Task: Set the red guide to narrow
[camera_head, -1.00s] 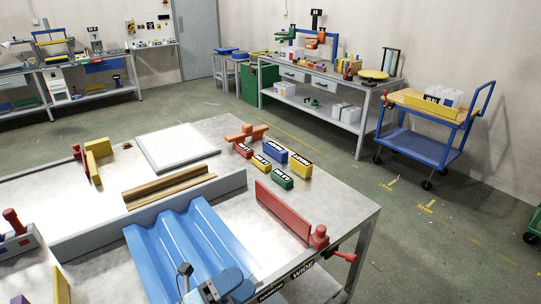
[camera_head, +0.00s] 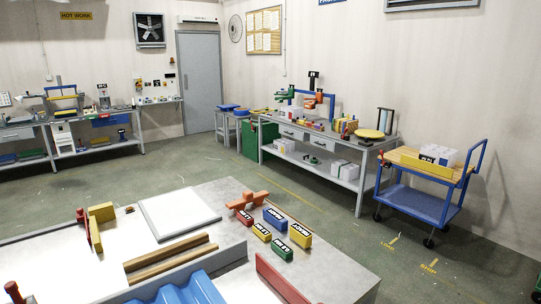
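The red guide (camera_head: 281,279) is a long red plate standing on the grey table at the right of the blue corrugated sheet (camera_head: 178,293). Its near end is cut off by the bottom edge of the view, and its knob and the width labels are out of frame. The sheet shows only its far end, against a grey upright rail (camera_head: 170,277). Neither of my grippers is in view.
Several coloured labelled blocks (camera_head: 272,233) and a red-orange bracket (camera_head: 247,201) stand on the table beyond the guide. A white board (camera_head: 178,213) and wooden strips (camera_head: 170,257) lie left of them. A blue cart (camera_head: 417,207) stands on the floor at right.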

